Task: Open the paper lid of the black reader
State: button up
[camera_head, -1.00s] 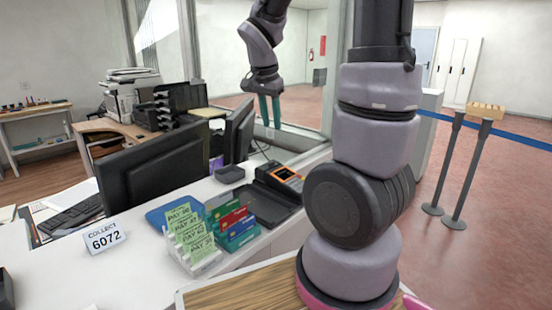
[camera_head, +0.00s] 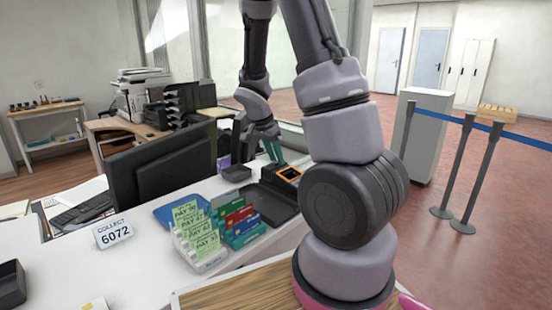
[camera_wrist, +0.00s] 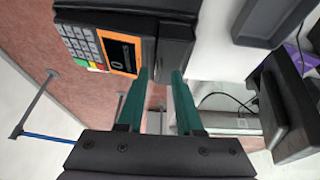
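The black reader (camera_head: 275,184) stands on the counter, with an orange-framed screen. In the wrist view the reader (camera_wrist: 88,18) shows at the top, with its keypad and orange frame. A plain dark section (camera_wrist: 175,42) at its right end may be the paper lid; I cannot tell for sure, but no lid looks raised. My gripper (camera_head: 274,158) is just behind the reader in the head view. In the wrist view my gripper (camera_wrist: 160,78) has two teal fingers apart, with nothing between them. Their tips are close to the dark end section; contact cannot be told.
A black tray (camera_head: 250,199) lies in front of the reader. A card rack (camera_head: 204,262) with green pay cards stands nearer. A small dark box (camera_head: 237,173) and monitors are to the left. In the wrist view a black object (camera_wrist: 290,110) stands at right.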

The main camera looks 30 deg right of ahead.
jog(key=shift+d+f, duration=0.15)
jog(key=shift+f, duration=0.25)
grip_shut()
dwell(1.2)
